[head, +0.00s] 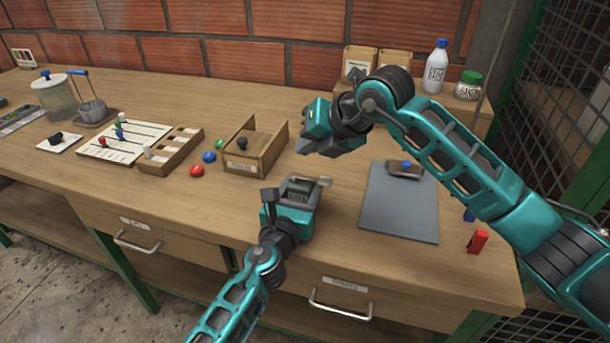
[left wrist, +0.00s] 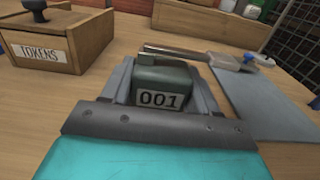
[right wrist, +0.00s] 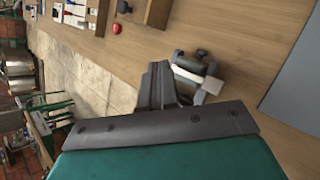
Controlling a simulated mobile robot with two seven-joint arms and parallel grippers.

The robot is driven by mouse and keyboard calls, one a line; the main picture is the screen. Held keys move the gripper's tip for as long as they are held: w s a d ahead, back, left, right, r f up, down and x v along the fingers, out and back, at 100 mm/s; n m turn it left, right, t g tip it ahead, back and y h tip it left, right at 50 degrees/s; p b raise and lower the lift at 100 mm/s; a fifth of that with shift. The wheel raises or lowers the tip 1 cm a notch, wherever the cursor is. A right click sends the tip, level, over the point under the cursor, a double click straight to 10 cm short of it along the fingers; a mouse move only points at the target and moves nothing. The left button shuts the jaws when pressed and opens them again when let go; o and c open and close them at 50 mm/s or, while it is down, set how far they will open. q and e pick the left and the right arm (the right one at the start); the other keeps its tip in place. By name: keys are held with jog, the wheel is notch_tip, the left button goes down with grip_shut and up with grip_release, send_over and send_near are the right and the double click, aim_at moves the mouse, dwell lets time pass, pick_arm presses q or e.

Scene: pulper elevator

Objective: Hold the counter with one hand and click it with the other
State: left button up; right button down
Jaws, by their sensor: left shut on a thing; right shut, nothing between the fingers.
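The counter (head: 298,190) is a small grey-green box with a metal lever. In the left wrist view the counter (left wrist: 160,80) faces me and reads 001, and its lever (left wrist: 185,52) sticks out to the right. My left gripper (head: 293,196) is shut on the counter and holds it near the table's front edge. My right gripper (head: 308,149) is shut and empty, above and behind the counter, apart from it. In the right wrist view the closed fingers (right wrist: 158,85) are beside the counter (right wrist: 195,75), which is partly hidden.
A wooden tokens box (head: 256,158) stands left of the counter. A grey clipboard (head: 400,208) lies to the right, with a red object (head: 478,241) beyond it. A bottle (head: 436,67) stands at the back.

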aim_at(309, 179)
jog(key=shift+d+f, duration=0.1)
jog(key=shift+f, duration=1.65)
dwell(0.7)
jog(key=shift+f, duration=0.45)
jog(key=shift+f, duration=0.6)
dwell(0.7)
jog(key=shift+r, duration=1)
jog(key=shift+r, duration=0.1)
jog(key=shift+r, duration=2.45)
